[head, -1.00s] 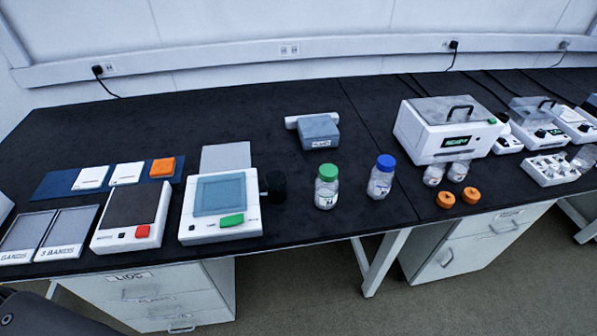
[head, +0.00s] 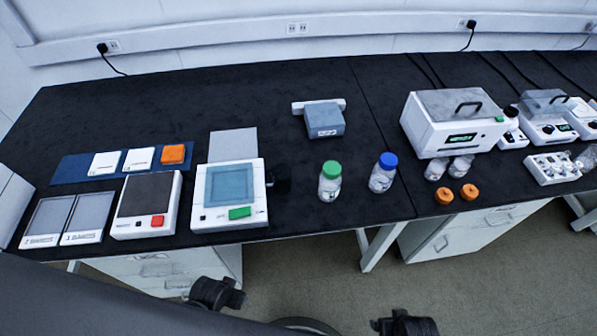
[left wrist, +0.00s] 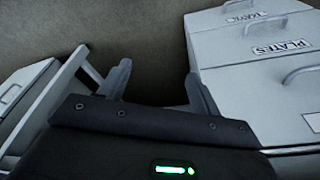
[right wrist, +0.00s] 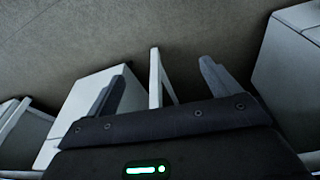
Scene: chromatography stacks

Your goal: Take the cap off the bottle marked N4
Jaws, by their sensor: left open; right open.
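A clear bottle with a green cap (head: 331,180) stands upright near the bench's front edge, right of the blue-screened device. A clear bottle with a blue cap (head: 383,173) stands upright just right of it. Both caps are on. The bottle labels are too small to read, so I cannot tell which is N4. My left gripper (head: 216,293) and my right gripper (head: 405,323) are low in front of the bench, away from the bottles. The left wrist view shows the left jaws (left wrist: 157,78) open and empty. The right wrist view shows the right jaws (right wrist: 160,75) open and empty.
Two small clear vessels (head: 461,166) and two orange caps (head: 456,194) are right of the bottles. A blue-screened device (head: 256,200) stands left, a grey-blue device (head: 324,119) behind, and a lidded white machine (head: 445,140) back right. The black bench (head: 290,145) is mostly bare behind the green-capped bottle.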

